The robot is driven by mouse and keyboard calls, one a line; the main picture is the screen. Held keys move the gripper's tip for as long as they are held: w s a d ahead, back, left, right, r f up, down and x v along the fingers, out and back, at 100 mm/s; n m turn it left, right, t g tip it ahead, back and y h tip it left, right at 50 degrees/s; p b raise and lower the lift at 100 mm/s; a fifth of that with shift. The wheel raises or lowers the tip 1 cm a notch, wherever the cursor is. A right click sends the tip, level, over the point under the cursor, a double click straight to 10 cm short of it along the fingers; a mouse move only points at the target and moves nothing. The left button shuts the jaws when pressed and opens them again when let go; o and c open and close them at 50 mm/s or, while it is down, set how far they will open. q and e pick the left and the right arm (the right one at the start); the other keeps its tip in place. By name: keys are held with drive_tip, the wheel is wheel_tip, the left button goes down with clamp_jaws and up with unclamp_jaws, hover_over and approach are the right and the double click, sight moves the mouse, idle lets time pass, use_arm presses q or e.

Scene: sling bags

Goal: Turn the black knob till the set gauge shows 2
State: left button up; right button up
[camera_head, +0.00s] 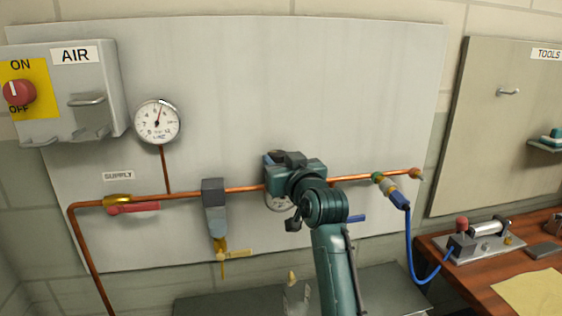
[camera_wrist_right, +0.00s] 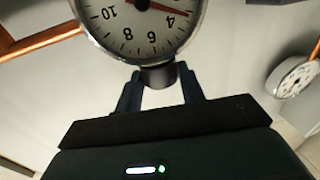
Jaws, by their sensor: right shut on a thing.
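My right gripper (camera_head: 290,163) is at the regulator on the copper pipe, and its body hides the black knob in the head view. In the right wrist view, the fingers of my right gripper (camera_wrist_right: 160,88) are shut on the black knob (camera_wrist_right: 157,76), one on each side. The set gauge (camera_wrist_right: 150,45) is just beyond the knob, its top cut off. Its red needle points close to 4, slightly to the side away from 6. In the head view only the lower part of the set gauge (camera_head: 281,204) shows. My left gripper is out of view.
A supply gauge (camera_head: 157,121) stands above the pipe at left, also in the wrist view (camera_wrist_right: 294,77). A red-handled valve (camera_head: 133,208), a filter (camera_head: 214,207) and a blue hose (camera_head: 411,250) flank the regulator. An AIR switch box (camera_head: 83,90) is far left; a wooden bench (camera_head: 485,286) is right.

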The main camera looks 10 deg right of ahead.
drive_tip(key=shift+d+n+y, duration=0.1)
drive_tip(key=shift+n+y, duration=0.2)
drive_tip(key=shift+y, duration=0.1)
